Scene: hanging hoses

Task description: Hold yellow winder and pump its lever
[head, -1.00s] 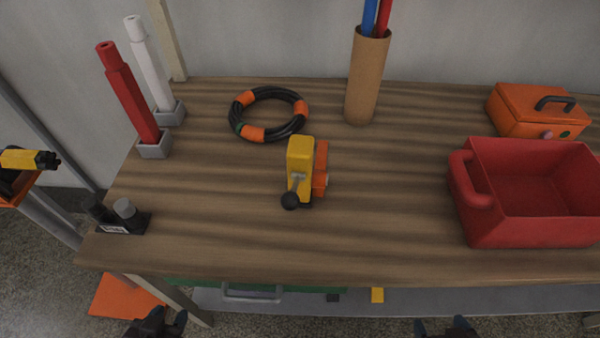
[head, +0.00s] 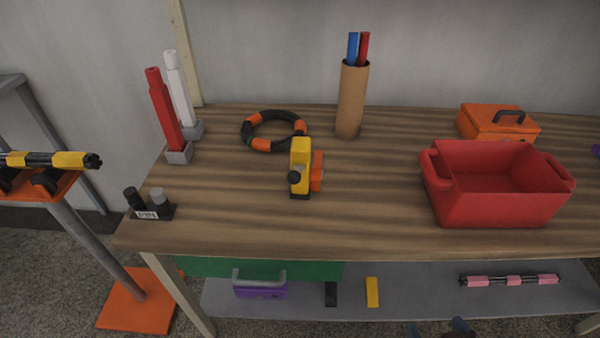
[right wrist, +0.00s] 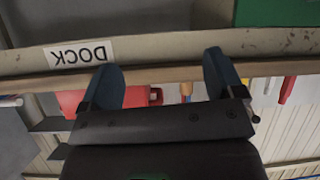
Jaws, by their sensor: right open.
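The yellow winder (head: 300,160) stands upright on the wooden table, left of the middle in the head view. It has an orange part on its right side and a lever with a black knob (head: 296,178) on its near side. My right gripper (head: 443,328) shows at the bottom edge of the head view, in front of the table and well apart from the winder. In the right wrist view its two fingers (right wrist: 165,80) are spread with nothing between them. My left gripper does not show.
A black and orange hose ring (head: 273,131) lies behind the winder. A brown tube (head: 351,98) with sticks, a red bin (head: 495,205) and an orange box (head: 498,124) stand right. Red (head: 165,115) and white (head: 183,95) sticks stand left.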

